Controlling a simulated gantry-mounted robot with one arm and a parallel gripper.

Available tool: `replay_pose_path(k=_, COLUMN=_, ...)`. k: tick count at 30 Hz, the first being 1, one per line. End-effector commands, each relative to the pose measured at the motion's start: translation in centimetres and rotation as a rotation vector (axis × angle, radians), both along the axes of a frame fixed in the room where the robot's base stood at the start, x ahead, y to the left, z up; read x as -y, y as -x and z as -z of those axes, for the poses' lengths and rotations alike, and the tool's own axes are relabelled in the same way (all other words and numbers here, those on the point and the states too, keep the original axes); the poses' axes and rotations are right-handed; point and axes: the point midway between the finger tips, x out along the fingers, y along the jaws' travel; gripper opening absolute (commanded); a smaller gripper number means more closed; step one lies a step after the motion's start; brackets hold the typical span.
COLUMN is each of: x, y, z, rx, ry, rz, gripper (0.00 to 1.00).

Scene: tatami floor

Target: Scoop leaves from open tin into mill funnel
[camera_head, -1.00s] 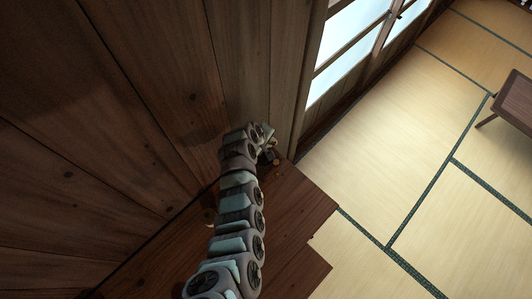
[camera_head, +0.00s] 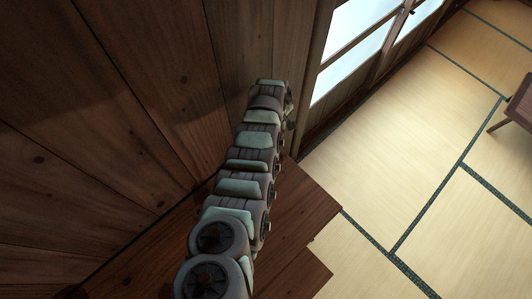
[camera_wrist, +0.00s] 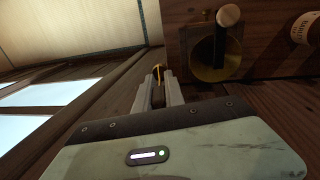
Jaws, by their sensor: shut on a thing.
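In the wrist view my gripper (camera_wrist: 158,85) is shut on a thin brown handle (camera_wrist: 158,97) with a yellow, brass-like end, which looks like the scoop. The bowl of the scoop is not clear, and I cannot tell whether it holds leaves. A brass funnel (camera_wrist: 208,60), apparently the mill's, stands up and to the right of the fingers, apart from them. A rounded wooden knob (camera_wrist: 229,15) on a shaft crosses over it. A tin-like container (camera_wrist: 303,30) with a cream label is cut off at the right edge; its opening is hidden. In the head view my arm hides these objects.
A dark wooden plank wall (camera_head: 120,90) rises close to my arm. A brown wooden surface (camera_head: 300,205) lies beneath it, with a stepped edge over the tatami floor (camera_head: 400,150). Window panes (camera_head: 350,35) stand behind. A low table (camera_head: 522,100) is far right.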

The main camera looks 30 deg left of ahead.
Motion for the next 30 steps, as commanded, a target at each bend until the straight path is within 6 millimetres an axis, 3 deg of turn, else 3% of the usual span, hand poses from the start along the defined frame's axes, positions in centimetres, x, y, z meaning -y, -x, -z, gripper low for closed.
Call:
replay_pose_path(k=1, x=-0.07, y=-0.24, z=0.70, rx=-0.012, ry=-0.005, rz=0.002, gripper=0.00)
replay_pose_path(k=13, x=-0.34, y=-0.73, z=0.91, rx=-0.100, ry=-0.027, rz=-0.004, gripper=0.00)
replay_pose_path(k=30, x=-0.29, y=-1.08, z=0.15, rx=-0.151, ry=-0.038, rz=-0.010, gripper=0.00)
